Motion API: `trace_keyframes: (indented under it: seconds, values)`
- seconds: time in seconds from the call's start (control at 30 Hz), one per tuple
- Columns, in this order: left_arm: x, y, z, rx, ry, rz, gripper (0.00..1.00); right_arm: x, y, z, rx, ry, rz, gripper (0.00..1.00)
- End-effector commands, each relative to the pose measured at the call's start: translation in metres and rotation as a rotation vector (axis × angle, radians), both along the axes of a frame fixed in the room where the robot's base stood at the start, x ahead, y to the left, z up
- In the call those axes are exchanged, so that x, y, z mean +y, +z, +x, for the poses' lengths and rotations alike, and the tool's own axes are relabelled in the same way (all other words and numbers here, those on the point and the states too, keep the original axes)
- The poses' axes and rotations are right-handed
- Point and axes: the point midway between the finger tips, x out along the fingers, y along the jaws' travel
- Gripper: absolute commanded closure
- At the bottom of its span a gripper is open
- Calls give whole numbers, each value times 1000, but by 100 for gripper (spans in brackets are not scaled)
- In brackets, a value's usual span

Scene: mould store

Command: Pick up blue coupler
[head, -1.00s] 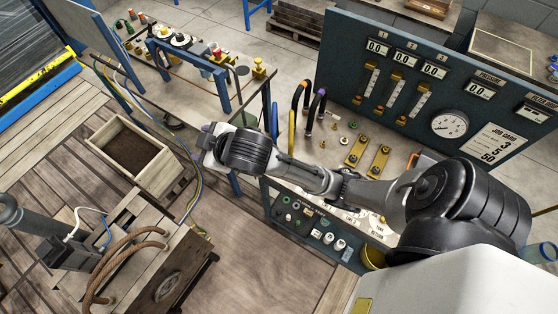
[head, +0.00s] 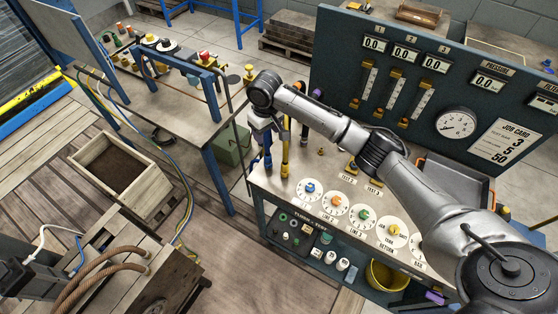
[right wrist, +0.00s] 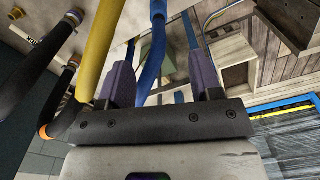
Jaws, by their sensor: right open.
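A blue hose with a slightly wider blue end, apparently the blue coupler (right wrist: 158,12), runs upright through the middle of the right wrist view. In the head view a blue piece (head: 268,160) shows below my right gripper (head: 265,125) at the bench's left end. In the right wrist view my right gripper (right wrist: 161,66) is open, its purple-grey fingers on either side of the blue hose with gaps showing. Whether the blue piece lies between the fingers or beyond them is hard to tell. My left gripper is not recognisable in view.
A yellow hose (right wrist: 103,45) runs close beside the left finger, with black hoses (right wrist: 45,60) further left. The test bench (head: 262,180) carries coloured dials (head: 334,202) and a gauge panel (head: 340,75). A wooden box (head: 150,190) stands on the floor at left.

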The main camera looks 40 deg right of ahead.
Motion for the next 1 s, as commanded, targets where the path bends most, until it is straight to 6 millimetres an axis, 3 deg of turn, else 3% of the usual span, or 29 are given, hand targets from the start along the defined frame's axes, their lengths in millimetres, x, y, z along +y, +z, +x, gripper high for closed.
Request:
trace_keyframes:
  seconds: [0.17,0.6,1.0]
  values:
    - [-1,-2,-1,2,3,-5,57,0,-7,-3,15,-77,-6,41]
    - [0,-9,-1,3,-2,1,57,0,-74,-2,11,-82,-5,41]
    - [2,-13,-1,4,-7,9,57,-2,-102,0,11,-82,-7,41]
